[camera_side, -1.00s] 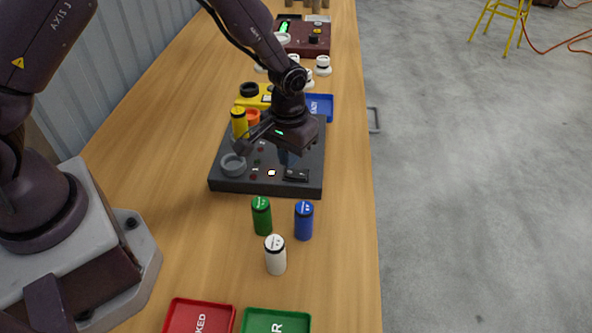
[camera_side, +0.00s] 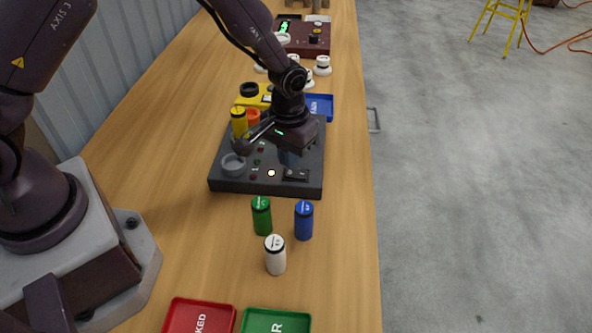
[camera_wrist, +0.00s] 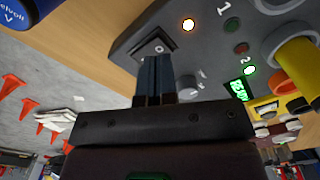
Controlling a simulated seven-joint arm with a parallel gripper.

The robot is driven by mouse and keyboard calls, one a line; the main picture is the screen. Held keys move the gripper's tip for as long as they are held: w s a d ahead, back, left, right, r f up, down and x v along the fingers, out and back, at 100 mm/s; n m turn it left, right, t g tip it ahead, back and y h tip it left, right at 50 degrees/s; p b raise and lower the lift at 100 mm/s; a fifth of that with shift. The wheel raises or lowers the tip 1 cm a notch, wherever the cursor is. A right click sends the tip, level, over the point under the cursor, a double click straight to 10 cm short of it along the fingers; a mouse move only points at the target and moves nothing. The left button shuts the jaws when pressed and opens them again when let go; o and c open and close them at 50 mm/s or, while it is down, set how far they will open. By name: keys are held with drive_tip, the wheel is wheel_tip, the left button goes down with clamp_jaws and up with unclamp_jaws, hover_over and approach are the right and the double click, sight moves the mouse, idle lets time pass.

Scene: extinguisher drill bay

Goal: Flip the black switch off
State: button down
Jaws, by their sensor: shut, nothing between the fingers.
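The black switch (camera_side: 296,174) is a rocker at the near right corner of the dark grey panel (camera_side: 235,186). In the wrist view the switch (camera_wrist: 155,45) shows an "O" mark, and the fingertips lie right at its near side. My gripper (camera_side: 289,163) is shut and empty, pointing down just behind the switch in the side view; it also shows in the wrist view (camera_wrist: 157,62). I cannot tell whether the tips touch the rocker. A lamp (camera_side: 271,173) beside the switch glows pale amber, and it also glows in the wrist view (camera_wrist: 188,25).
A grey round holder (camera_side: 233,165) sits on the panel's left. Yellow (camera_side: 239,124), green (camera_side: 261,216), blue (camera_side: 304,221) and white (camera_side: 275,256) cylinders stand nearby. Red (camera_side: 199,316) and green (camera_side: 277,320) trays lie in front. The bench to the left is clear.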

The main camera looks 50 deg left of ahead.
sight(289, 172)
drive_tip(key=shift+f, duration=1.25)
idle(1.1)
drive_tip(key=shift+r, duration=3.5)
